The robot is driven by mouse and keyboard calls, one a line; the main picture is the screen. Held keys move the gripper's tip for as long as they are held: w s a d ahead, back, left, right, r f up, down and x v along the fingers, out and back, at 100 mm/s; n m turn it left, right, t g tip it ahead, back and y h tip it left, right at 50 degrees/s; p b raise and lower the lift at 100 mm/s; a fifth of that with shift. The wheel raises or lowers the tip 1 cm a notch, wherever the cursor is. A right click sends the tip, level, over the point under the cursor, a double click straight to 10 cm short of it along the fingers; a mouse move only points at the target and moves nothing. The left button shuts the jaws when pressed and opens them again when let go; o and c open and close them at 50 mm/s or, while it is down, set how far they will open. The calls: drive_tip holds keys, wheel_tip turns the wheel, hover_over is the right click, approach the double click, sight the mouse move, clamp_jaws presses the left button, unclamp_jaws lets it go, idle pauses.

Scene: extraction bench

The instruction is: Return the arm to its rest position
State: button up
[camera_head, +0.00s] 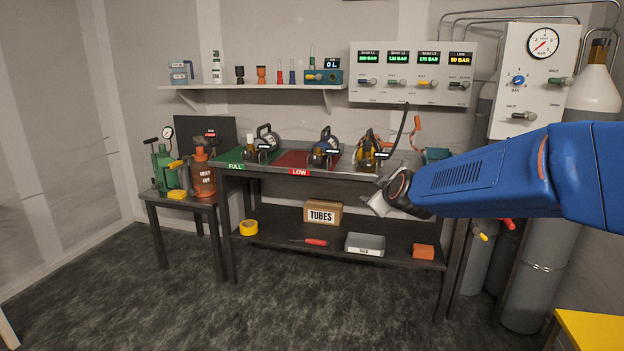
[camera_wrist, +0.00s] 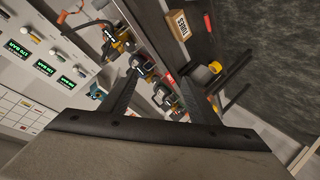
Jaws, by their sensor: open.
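My blue arm reaches in from the right edge of the head view, in front of the bench's right part. My gripper (camera_head: 382,203) is at its left end, small and partly hidden behind the dark wrist joint. In the wrist view my gripper (camera_wrist: 158,78) shows two dark fingers spread apart with nothing held between them. The view there is strongly tilted, and the bench items lie beyond the fingers. The gripper looks apart from the bench, but its exact distance cannot be told.
The bench (camera_head: 345,172) holds several bottle-like devices on green and red mats. Its lower shelf carries a TUBES box (camera_head: 322,213) and a grey tray (camera_head: 365,245). A gauge panel (camera_head: 413,75) hangs behind. Gas cylinders (camera_head: 530,285) stand right, near my arm. The front floor is clear.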

drive_tip(key=s+d+f+m+g, duration=0.3)
drive_tip(key=s+f, duration=0.1)
drive_tip(key=s, duration=1.1)
drive_tip(key=s+d+f+m+g+h, duration=0.1)
drive_tip(key=s+d+f+m+g, duration=0.2)
drive_tip(key=s, duration=1.2)
drive_tip(key=s+d+f+m+g, duration=0.3)
drive_tip(key=s+f, duration=0.3)
drive_tip(key=s, duration=0.9)
drive_tip(key=shift+d+f+m, duration=0.35)
drive_tip(key=shift+d+m, duration=0.15)
drive_tip(key=shift+d, duration=0.25)
